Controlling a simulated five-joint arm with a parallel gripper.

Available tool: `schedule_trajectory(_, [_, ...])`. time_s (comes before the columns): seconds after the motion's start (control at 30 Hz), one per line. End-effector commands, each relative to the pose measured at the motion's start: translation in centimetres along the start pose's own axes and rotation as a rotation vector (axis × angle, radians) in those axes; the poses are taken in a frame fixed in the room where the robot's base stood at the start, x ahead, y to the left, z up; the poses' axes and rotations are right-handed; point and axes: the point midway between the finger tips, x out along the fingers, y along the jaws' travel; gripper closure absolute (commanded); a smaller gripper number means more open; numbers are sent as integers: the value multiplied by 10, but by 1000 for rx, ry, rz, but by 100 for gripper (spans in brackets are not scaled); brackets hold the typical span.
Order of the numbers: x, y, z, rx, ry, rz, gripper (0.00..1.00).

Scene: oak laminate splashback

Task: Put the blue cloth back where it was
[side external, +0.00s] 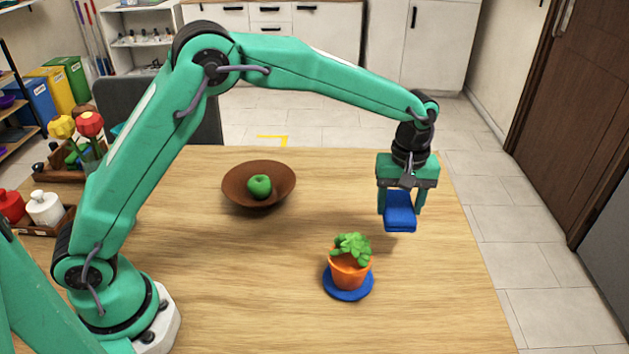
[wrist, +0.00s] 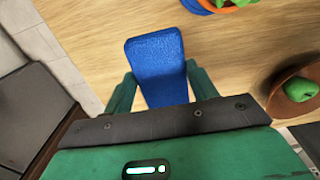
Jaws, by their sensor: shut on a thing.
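The blue cloth (side external: 400,213) is a folded block between the fingers of my gripper (side external: 401,208). My gripper is shut on it and holds it over the right part of the table, seemingly above the surface. In the wrist view the cloth (wrist: 158,68) sticks out past my gripper's fingers (wrist: 160,88), with wood table behind it. I cannot tell exactly how high it hangs.
An orange pot with a green plant (side external: 350,262) stands on a blue round mat (side external: 347,294), in front and left of my gripper. A brown bowl (side external: 259,203) with a green apple (side external: 259,186) is left. The table (side external: 440,300) is bare at the front right.

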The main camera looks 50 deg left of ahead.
Motion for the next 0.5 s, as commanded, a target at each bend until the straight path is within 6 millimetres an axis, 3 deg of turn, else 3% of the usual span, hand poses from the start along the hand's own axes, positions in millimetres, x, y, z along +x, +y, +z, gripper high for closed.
schedule_trajectory(0.1, [-5,11,27,5,0,1,68])
schedule_trajectory(0.2, [-8,16,41,3,0,1,68])
schedule_trajectory(0.5, [-9,19,49,-1,0,0,68])
